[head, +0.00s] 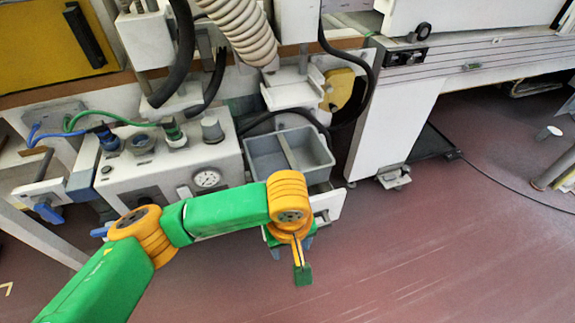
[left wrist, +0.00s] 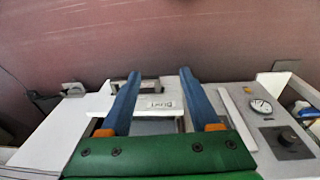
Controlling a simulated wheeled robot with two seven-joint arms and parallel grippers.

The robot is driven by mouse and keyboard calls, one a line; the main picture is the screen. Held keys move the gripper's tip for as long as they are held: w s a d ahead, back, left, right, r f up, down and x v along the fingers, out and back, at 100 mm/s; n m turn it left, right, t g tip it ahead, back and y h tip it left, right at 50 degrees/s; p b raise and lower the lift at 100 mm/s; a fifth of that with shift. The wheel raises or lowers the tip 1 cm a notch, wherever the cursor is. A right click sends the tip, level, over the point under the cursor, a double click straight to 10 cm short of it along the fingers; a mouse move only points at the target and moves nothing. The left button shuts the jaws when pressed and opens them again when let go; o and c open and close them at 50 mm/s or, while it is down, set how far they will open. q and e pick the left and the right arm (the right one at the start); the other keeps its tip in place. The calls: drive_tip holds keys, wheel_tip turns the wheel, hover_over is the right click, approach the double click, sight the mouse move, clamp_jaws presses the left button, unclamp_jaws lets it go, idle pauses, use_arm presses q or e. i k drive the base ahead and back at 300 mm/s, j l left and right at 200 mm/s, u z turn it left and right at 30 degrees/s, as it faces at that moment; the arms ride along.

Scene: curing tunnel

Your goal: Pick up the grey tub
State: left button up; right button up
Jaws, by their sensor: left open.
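The grey tub (head: 317,150) is an open, rectangular bin with a divider across it. In the head view it stands upright on a white ledge, to the right of the gauge box. My left gripper (head: 291,246) is in front of and below the tub in the picture, partly hidden by my orange wrist joint. In the left wrist view its blue fingers (left wrist: 160,75) are spread apart with nothing held between them. A white surface with a label (left wrist: 156,105) shows beyond and between the fingers. I cannot clearly make out the tub in that view. My right gripper is not in view.
A box with a pressure gauge (head: 207,178) and hose fittings stands left of the tub. A ribbed hose (head: 243,30) and black cables hang above and behind it. A white cabinet leg (head: 388,128) stands to the right. The reddish floor in front is clear.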

sight(302, 149)
drive_tip(key=i, duration=1)
